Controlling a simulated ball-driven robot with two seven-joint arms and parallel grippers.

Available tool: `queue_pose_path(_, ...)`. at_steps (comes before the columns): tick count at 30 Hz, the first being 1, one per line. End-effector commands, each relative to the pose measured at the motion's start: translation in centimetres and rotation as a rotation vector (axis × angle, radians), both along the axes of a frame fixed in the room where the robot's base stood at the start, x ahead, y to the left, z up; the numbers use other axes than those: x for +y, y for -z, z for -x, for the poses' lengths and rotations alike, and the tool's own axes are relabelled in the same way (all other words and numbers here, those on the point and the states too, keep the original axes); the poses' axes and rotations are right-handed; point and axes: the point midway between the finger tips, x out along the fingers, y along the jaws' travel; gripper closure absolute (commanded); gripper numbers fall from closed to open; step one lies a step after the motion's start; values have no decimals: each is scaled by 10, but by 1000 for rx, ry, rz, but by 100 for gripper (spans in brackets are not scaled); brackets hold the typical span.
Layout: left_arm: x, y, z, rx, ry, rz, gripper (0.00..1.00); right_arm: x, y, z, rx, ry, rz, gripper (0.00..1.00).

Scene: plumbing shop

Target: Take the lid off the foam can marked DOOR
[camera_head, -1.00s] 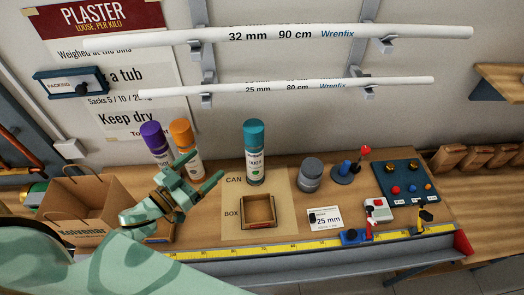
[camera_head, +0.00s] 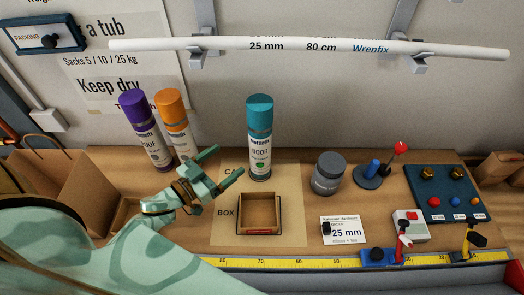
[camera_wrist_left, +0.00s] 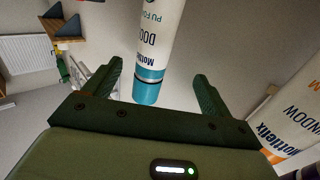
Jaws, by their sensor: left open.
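The foam can marked DOOR (camera_head: 260,150) stands upright on the CAN part of a tan mat (camera_head: 285,215). Its teal lid (camera_head: 260,112) is on top. My left gripper (camera_head: 227,164) is open and empty, just left of the can, its fingers pointing toward it. In the left wrist view the DOOR can (camera_wrist_left: 158,38) appears upside down, with the teal lid (camera_wrist_left: 147,90) in the gap between the open fingers (camera_wrist_left: 158,75); I cannot tell how far ahead it is. An empty open box (camera_head: 243,228) sits on the BOX part of the mat. My right gripper is not in view.
A purple-capped can (camera_head: 144,130) and an orange-capped can (camera_head: 176,125) stand behind my left gripper. A grey tin (camera_head: 327,173), a red-knobbed lever (camera_head: 372,175) and a blue button panel (camera_head: 446,193) stand to the right. A white pipe (camera_head: 300,46) hangs on the wall above.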

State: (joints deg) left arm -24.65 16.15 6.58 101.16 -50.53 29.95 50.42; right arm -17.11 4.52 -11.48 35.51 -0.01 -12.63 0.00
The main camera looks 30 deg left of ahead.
Motion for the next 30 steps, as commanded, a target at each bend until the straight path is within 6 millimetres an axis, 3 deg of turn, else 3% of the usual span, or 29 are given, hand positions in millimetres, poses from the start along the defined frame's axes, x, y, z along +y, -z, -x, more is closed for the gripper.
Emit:
queue_pose_path(9,-25,-4,-71,-4,0,1,16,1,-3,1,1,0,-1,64)
queue_pose_path(17,-35,-6,-94,-2,1,3,16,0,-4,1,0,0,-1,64)
queue_pose_path(22,-50,-18,-116,-4,1,4,16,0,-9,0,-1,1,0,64)
queue_pose_path(25,-54,-15,-130,-2,0,3,16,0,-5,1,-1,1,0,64)
queue_pose_path(30,-57,-14,-136,-1,0,1,16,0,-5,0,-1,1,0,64)
